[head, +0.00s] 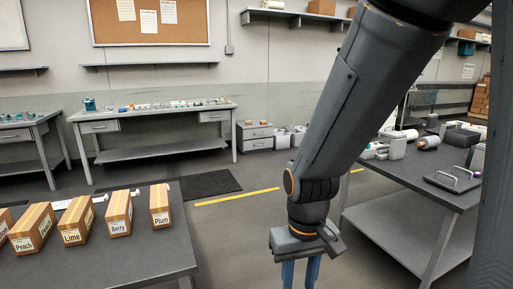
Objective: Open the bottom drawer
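A small grey drawer cabinet (239,137) stands on the floor by the back wall, just right of the long back bench. Its front shows two stacked drawers, and the bottom drawer (259,144) looks shut. Small orange-brown items lie on top of the cabinet. My gripper (300,274) hangs at the lower middle of the head view, pointing down, far in front of the cabinet. Its two blue fingers stand apart with nothing seen between them. The fingertips are cut off by the bottom edge of the picture.
A near table (150,262) at lower left bears several labelled boxes, among them Plum (160,205) and Berry (118,213). The back bench (150,117) has its own drawers. A right table (400,210) holds equipment. Open floor with a yellow line (237,197) and a dark mat (205,184) lies between.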

